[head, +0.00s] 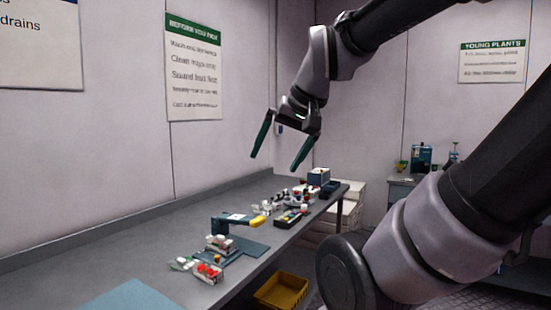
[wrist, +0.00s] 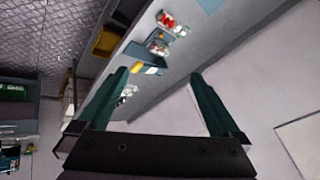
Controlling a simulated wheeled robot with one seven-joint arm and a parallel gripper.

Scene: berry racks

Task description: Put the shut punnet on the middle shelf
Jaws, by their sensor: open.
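My gripper (head: 278,150) is raised above the far part of the grey bench (head: 110,252), with its two dark green fingers spread wide and nothing between them. It also shows open and empty in the wrist view (wrist: 157,95). Several small clear punnets stand on the bench in the head view. One punnet with red fruit (head: 208,271) is near the bench's front edge, and a green-and-white one (head: 183,263) lies beside it. Another punnet (head: 220,244) is by the blue device with a yellow handle (head: 238,220). I cannot tell which punnet is shut. No middle shelf can be made out.
More small containers (head: 290,215) crowd the far end of the bench. A yellow crate (head: 281,291) is below the front edge. A pale blue mat (head: 132,297) lies on the near bench. The left bench surface is clear.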

